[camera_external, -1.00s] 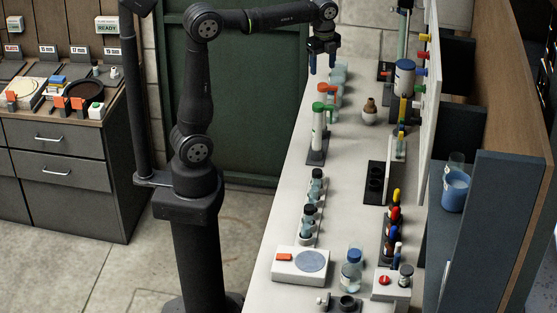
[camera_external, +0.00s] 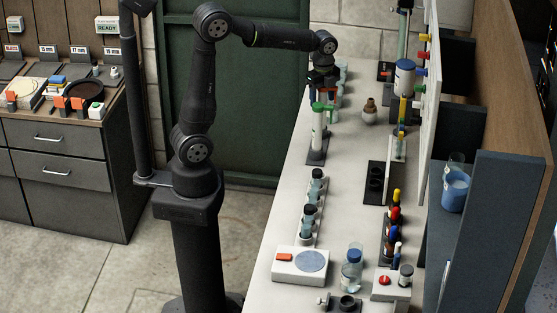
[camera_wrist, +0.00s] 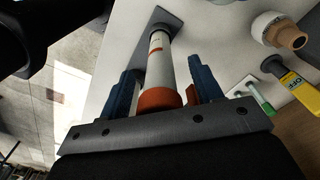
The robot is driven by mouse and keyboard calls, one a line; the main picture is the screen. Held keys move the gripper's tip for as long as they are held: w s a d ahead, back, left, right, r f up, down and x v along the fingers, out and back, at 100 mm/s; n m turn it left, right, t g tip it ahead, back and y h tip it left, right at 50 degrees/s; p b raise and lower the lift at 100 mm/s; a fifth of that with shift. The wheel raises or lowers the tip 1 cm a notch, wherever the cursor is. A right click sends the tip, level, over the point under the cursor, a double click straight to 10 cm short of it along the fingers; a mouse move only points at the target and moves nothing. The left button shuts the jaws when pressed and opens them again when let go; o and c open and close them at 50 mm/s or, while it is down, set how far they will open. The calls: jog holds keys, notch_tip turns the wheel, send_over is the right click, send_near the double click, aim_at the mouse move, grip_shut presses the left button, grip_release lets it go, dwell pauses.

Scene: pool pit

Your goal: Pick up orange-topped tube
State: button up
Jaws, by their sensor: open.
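The orange-topped tube (camera_wrist: 161,60) shows in the wrist view, with a pale body running up to a dark base plate (camera_wrist: 156,22). Its orange cap (camera_wrist: 158,101) is nearest the camera. My gripper (camera_wrist: 165,86) is open, with one blue finger on each side of the tube in this view and gaps between. I cannot tell how far down the fingers reach along it. In the external view my gripper (camera_external: 323,80) points down over the far end of the bench, and the orange top is mostly hidden around it.
A green-topped tube (camera_external: 318,118) stands on a dark base just in front of my gripper. A brown-topped flask (camera_external: 369,112) stands to the right and also shows in the wrist view (camera_wrist: 281,33). A yellow labelled item (camera_wrist: 296,86) lies right of the gripper there.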

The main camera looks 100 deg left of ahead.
jog(key=shift+c, duration=0.2)
grip_shut()
